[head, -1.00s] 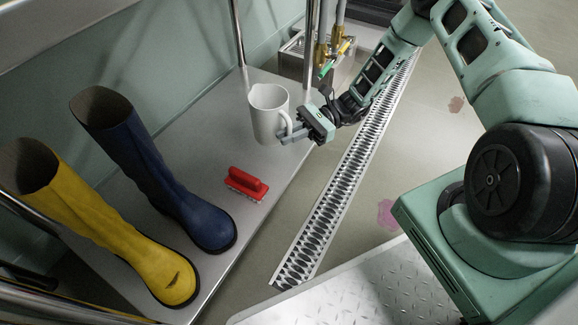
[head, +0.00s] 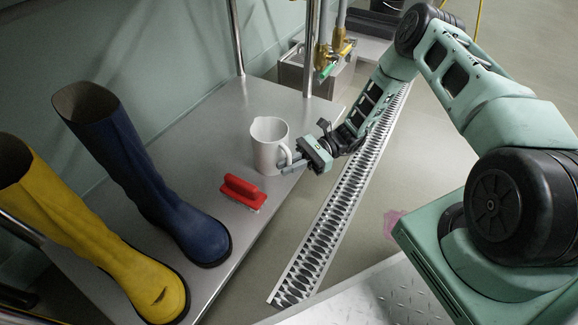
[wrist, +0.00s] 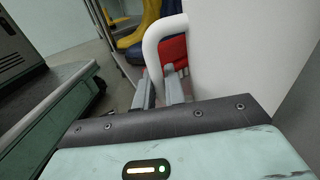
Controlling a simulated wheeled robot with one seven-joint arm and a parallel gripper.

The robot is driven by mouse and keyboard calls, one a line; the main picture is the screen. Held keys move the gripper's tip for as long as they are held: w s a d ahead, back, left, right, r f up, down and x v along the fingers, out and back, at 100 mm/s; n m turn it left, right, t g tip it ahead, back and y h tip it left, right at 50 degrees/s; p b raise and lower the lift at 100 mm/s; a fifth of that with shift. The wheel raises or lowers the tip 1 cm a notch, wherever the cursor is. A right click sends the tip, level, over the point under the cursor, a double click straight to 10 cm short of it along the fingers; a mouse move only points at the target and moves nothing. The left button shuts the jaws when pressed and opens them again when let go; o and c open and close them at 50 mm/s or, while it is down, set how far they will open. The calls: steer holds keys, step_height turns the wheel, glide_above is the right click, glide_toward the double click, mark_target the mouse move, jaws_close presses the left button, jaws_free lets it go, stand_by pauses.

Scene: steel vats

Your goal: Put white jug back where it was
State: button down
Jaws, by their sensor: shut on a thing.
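The white jug (head: 269,146) is upright at the right part of the steel shelf, behind the red brush. Its handle faces right, towards my gripper (head: 288,163). My gripper is shut on the jug's handle, which also shows between the fingers in the wrist view (wrist: 163,45). The jug's white body fills the right of the wrist view (wrist: 245,50). The jug's base looks at or very close to the shelf surface; I cannot tell whether it touches.
The steel shelf (head: 225,110) also holds a red brush (head: 243,191), a blue boot (head: 150,180) and a yellow boot (head: 90,240). Upright steel posts (head: 310,50) stand behind the jug. A floor drain grate (head: 335,220) runs along the right. The shelf behind the jug is clear.

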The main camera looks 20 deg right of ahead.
steer(key=shift+f, duration=0.15)
steer(key=c, duration=1.5)
jaws_free()
steer(key=shift+d+r, duration=0.1)
steer(key=shift+r, duration=0.15)
steer(key=d+p, duration=0.1)
steer(key=d, duration=0.3)
steer(key=w+d+p, duration=0.1)
steer(key=d, duration=0.2)
steer(key=d+p, duration=0.2)
steer(key=d, duration=0.2)
steer(key=shift+w+d+f, duration=0.1)
steer(key=shift+w+d, duration=0.15)
steer(key=shift+d, duration=0.1)
steer(key=shift+d, duration=0.1)
